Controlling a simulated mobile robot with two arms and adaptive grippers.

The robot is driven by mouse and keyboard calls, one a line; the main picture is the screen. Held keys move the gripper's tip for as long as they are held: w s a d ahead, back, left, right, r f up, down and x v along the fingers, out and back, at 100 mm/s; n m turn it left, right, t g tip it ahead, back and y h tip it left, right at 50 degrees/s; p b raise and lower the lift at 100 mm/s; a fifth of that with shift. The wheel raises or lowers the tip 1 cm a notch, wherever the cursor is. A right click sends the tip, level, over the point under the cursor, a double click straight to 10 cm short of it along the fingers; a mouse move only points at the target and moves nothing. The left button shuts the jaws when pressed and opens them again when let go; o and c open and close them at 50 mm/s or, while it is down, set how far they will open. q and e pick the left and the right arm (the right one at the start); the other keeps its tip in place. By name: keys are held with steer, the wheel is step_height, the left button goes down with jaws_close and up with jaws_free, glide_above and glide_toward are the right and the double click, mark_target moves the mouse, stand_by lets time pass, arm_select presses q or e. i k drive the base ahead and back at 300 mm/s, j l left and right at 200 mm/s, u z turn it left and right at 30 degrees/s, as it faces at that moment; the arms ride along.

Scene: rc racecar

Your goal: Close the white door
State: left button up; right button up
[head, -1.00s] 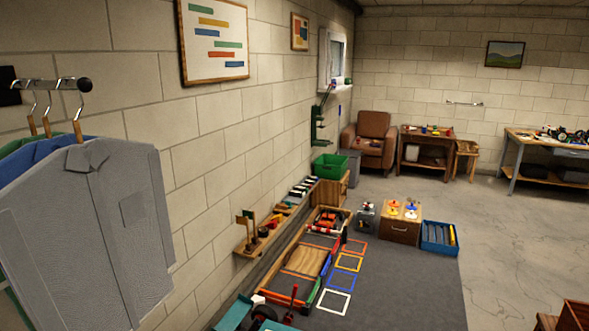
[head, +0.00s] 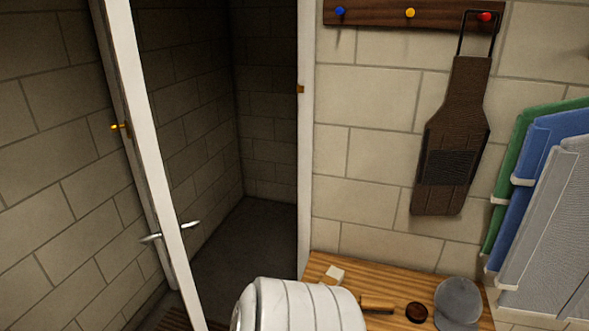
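The white door (head: 156,140) stands open in the head view and is seen nearly edge-on, as a narrow white upright on the left. Silver lever handles stick out on both sides of it, one to the right (head: 190,225) and one to the left (head: 151,238). Right of the door, the dark doorway opens onto a small room with block walls. The white door frame (head: 306,130) has a small brass fitting (head: 300,89) on its right post. A gap separates the door's near edge from that post. Neither gripper is in view.
Right of the doorway, a wooden bench top (head: 385,292) holds a brush-like tool (head: 378,304) and a grey rounded item (head: 458,300). A brown bag (head: 458,135) hangs from a peg rail (head: 450,14). Garments (head: 545,190) hang at the right edge.

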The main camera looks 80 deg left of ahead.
mark_target(119, 20)
steer(key=k+j+u, duration=0.2)
steer(key=k+u, duration=0.15)
steer(key=k+j+u, duration=0.35)
steer(key=k, duration=0.2)
steer(key=u, duration=2.55)
